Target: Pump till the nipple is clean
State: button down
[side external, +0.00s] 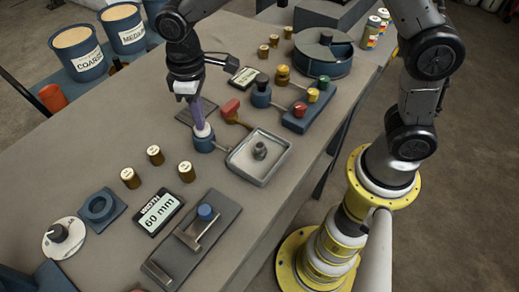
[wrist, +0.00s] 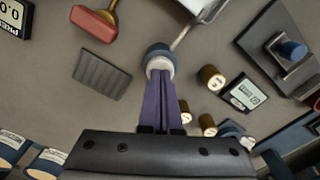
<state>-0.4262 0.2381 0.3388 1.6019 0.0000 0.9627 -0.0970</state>
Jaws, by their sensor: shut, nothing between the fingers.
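A metal nipple (side external: 259,151) stands in a shallow grey tray (side external: 237,170) in the side view; whether its surface is clean is too small to tell. Left of the tray is a small blue pump-like cup (side external: 204,146) with a white top, joined to the tray side by a thin pipe. The cup also shows in the wrist view (wrist: 159,50), with its white top (wrist: 160,65). My gripper (side external: 201,128) is shut and empty, its purple fingers pointing down at the white top. The fingertips (wrist: 161,74) appear at or just above it; contact is unclear.
A red-handled brush (side external: 230,108) and a ribbed grey pad (side external: 186,115) lie close behind the cup. Several brass cylinders (side external: 155,155) and a "60 mm" display (side external: 159,213) stand in front. Blue valve block (side external: 308,112) and round blue container (side external: 323,62) are behind right.

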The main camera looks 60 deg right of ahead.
jog(key=shift+r, duration=2.95)
jog(key=shift+w+d+r, duration=0.1)
jog(key=shift+d, duration=0.1)
jog(key=s+d+r+m+t, duration=0.3)
jog(key=s+d+r, duration=0.4)
jog(key=d+r, duration=0.4)
jog(key=s+d+f+m+t, duration=0.1)
jog(key=s+d+f, duration=0.1)
jog(key=s, duration=0.5)
jog(key=s+d+f+m+t, duration=0.1)
jog(key=s+d+f+m, duration=0.1)
jog(key=s, duration=0.6)
jog(key=shift+s+d+f+t, duration=0.15)
jog(key=shift+d+f+t, duration=0.15)
jog(key=shift+d+f, duration=0.6)
